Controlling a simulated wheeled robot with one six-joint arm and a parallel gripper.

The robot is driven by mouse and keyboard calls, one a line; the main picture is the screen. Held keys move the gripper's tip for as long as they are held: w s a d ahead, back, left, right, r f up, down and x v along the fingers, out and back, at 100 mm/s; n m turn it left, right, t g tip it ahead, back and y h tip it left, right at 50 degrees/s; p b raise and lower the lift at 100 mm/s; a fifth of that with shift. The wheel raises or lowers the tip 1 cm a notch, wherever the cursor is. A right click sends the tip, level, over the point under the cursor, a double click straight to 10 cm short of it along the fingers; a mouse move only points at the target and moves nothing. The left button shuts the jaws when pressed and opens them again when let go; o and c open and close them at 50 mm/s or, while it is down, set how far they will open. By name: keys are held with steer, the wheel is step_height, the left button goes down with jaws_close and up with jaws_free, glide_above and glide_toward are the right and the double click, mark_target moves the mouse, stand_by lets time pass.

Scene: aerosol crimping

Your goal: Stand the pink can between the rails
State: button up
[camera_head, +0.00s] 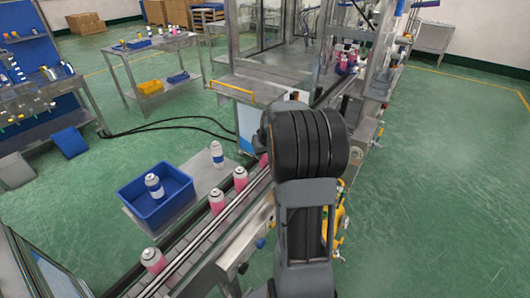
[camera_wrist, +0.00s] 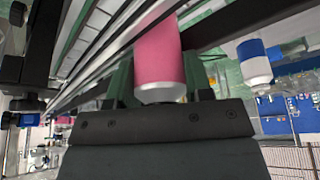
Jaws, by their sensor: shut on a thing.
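My gripper (camera_wrist: 160,92) is shut on a pink can (camera_wrist: 160,58) with a silvery end rim in the wrist view. The can's far end runs out of the top of that view. The conveyor rails (camera_wrist: 95,50) pass diagonally beside and behind it; I cannot tell whether it touches the belt. In the head view my arm hides the gripper. A bit of pink (camera_head: 263,160) shows at the arm's left edge; I cannot tell whether it is the held can. The rails (camera_head: 205,240) run from lower left towards the machine.
Pink cans stand in the conveyor line, one (camera_head: 240,179) near my arm, another (camera_head: 217,202), and one (camera_head: 153,261) lower left. A blue bin (camera_head: 130,192) holds a white-and-blue can (camera_head: 154,186). Another such can (camera_head: 217,154) stands on the side plate (camera_head: 205,172).

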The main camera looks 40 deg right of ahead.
steer(key=shift+f, duration=0.15)
steer(key=o, duration=1.2)
steer(key=shift+a, duration=0.1)
steer(key=shift+r, duration=0.45)
steer(key=b+v, duration=0.1)
steer(key=v, duration=1.2)
steer(key=shift+b, duration=0.4)
steer(key=shift+a, duration=0.1)
